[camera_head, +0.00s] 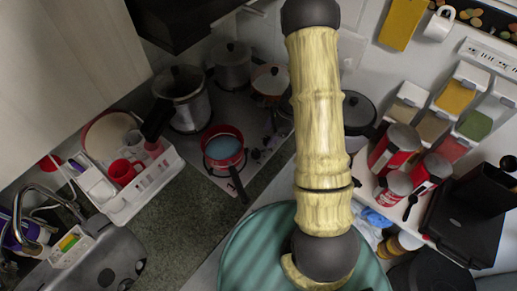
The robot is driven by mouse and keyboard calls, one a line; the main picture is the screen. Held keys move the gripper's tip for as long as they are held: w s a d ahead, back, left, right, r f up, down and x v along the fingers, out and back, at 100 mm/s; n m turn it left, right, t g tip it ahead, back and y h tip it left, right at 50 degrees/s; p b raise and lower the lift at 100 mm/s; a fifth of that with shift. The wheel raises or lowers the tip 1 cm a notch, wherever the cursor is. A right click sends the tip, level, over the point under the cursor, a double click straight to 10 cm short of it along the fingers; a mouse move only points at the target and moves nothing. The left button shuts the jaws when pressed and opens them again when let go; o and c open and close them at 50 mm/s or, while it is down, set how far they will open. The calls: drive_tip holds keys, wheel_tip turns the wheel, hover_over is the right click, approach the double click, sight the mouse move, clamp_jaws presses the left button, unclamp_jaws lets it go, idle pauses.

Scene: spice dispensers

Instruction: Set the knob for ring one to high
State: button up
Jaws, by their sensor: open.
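The grey stove top (262,180) lies in the middle of the view, partly covered by pots and by my arm. Small dark knobs (257,154) show on it, to the right of a red saucepan (208,134) with pale blue contents. Their settings are too small to read, and I cannot tell which one is for ring one. My arm runs down the right of the stove and hides part of it. My gripper is not visible.
Several pots stand at the back, including a steel pot (190,106). The saucepan's dark handle (239,186) points toward the front. A white dish rack (157,176) stands left, a round green surface (245,253) in front, and red tins (394,145) right.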

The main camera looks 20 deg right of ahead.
sight(258, 151)
drive_tip(key=p+x, duration=0.2)
drive_tip(key=x, duration=0.9)
drive_tip(key=shift+f+p, duration=0.3)
drive_tip(key=c, duration=1)
